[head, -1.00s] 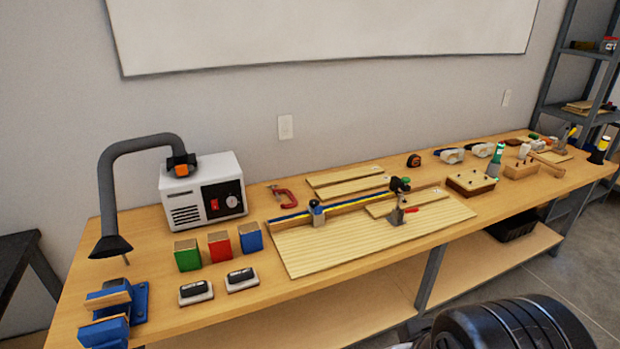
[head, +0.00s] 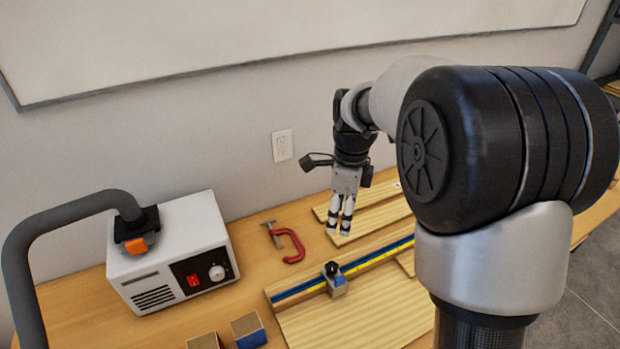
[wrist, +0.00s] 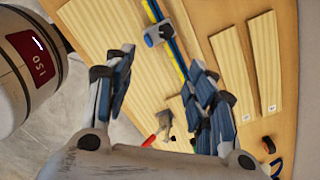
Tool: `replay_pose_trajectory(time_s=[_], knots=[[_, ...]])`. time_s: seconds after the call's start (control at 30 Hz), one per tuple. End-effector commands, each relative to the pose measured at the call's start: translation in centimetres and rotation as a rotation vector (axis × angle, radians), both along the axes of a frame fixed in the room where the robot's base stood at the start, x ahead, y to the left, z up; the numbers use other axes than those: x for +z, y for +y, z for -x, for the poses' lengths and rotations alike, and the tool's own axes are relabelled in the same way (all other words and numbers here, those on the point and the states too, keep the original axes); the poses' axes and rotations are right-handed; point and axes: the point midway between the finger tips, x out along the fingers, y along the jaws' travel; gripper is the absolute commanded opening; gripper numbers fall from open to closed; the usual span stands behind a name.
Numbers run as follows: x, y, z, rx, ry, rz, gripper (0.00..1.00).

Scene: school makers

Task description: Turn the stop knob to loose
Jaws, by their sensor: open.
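The stop block also shows in the wrist view (wrist: 160,33) near the top, between and beyond the fingers. My gripper (head: 339,230) points down above the bench, with its fingertips close to the knob in the head picture but apart from it. In the wrist view my gripper (wrist: 165,70) has its fingers wide apart with nothing between them. The knob's setting cannot be read.
A red clamp (head: 290,246) lies left of my gripper. A white box with a dial (head: 178,254) and a grey hose stand further left. Boards (head: 375,213) lie behind the fence. A toggle clamp with a red handle (wrist: 150,140) shows low in the wrist view.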

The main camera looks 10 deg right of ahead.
Motion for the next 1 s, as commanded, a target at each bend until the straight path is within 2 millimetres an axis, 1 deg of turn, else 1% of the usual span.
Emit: replay_pose_trajectory(time_s=[0.03,0.1,0.2,0.3,0.37,0.47,0.8,1.0], knots=[[-1.0,-0.1,-1.0,-0.082,0.026,-0.002,0.51],[-2.2,-0.1,-2.0,-0.182,0.048,-0.003,0.51],[-3.3,-0.2,-2.8,-0.276,0.069,-0.001,0.51],[-4.1,-0.2,-3.1,-0.315,0.077,-0.001,0.51],[-4.8,-0.2,-3.1,-0.321,0.079,0.000,0.51],[-6.3,-0.1,-2.9,-0.321,0.080,0.000,0.51],[-13.8,0.3,-2.5,-0.318,0.081,0.000,0.51],[-17.8,0.5,-2.3,-0.317,0.079,0.000,0.51]])
